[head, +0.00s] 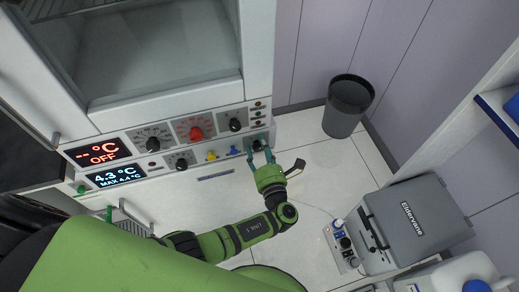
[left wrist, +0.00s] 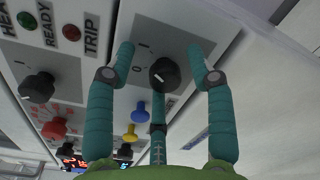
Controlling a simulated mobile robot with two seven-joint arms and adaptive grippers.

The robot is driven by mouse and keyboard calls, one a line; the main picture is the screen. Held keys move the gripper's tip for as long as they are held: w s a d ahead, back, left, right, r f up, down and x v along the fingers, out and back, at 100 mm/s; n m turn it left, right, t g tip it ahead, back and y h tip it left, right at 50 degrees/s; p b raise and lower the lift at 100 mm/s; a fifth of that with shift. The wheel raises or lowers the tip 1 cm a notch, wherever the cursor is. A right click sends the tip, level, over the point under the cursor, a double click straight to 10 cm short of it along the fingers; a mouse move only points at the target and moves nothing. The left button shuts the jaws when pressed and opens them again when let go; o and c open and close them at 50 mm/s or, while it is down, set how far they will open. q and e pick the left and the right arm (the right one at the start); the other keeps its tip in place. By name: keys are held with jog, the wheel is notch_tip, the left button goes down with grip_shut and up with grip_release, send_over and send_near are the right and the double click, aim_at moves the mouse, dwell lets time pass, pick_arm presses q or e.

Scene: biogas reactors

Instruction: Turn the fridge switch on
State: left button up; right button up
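The fridge's control panel (head: 160,145) fills the front below the glass door. A small black rotary switch (left wrist: 164,73) with marks 0 and 1 sits at its right end; in the head view it is partly covered by my fingers. Its white line points to the lower left in the left wrist view. My left gripper (head: 258,153) is in front of this switch. In the left wrist view the left gripper (left wrist: 162,55) is open, one finger on each side of the switch with gaps, a third finger below. The upper display (head: 97,152) reads "-- °C OFF" in red. My right gripper is not in view.
Other knobs, including a red one (head: 196,133), and yellow (head: 211,155) and blue (head: 234,150) levers sit close by on the panel. A lower display (head: 116,175) reads 4.3 °C. A black bin (head: 346,105) and grey case (head: 415,222) stand to the right; floor between is mostly clear.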

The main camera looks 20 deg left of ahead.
pick_arm(q)
jog(key=shift+s+f, duration=0.1)
jog(key=shift+s, duration=0.15)
jog(key=shift+s+d+f, duration=0.1)
jog(key=shift+s+d, duration=0.1)
jog(key=shift+s, duration=0.1)
jog(key=v, duration=1.1)
